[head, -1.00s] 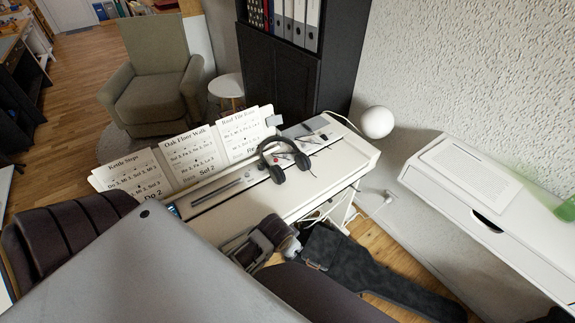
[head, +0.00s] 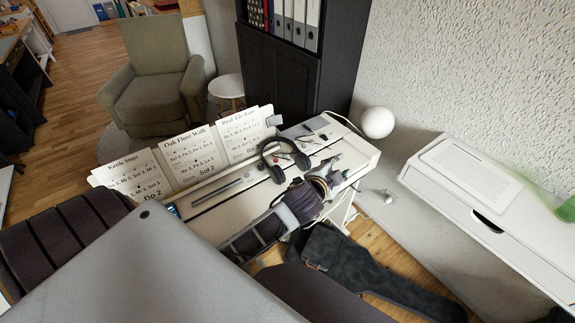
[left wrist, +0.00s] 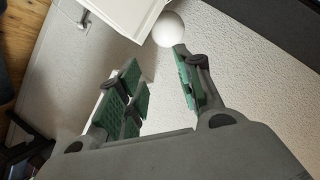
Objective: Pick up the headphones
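The black headphones (head: 277,174) lie on the far part of the white digital piano (head: 215,222), with the band arching up and the ear cups down. My left gripper (head: 335,170) is to the right of the headphones, over the piano's right end, and appears apart from them. In the left wrist view my left gripper (left wrist: 160,92) has its green-padded fingers spread, with nothing between them. The headphones do not show in that view. My right gripper is not in view.
Song sheets (head: 185,157) stand along the piano's back. A white ball (head: 377,122) is beyond the piano's right end and also shows in the left wrist view (left wrist: 168,30). A dark case (head: 350,270) lies on the floor.

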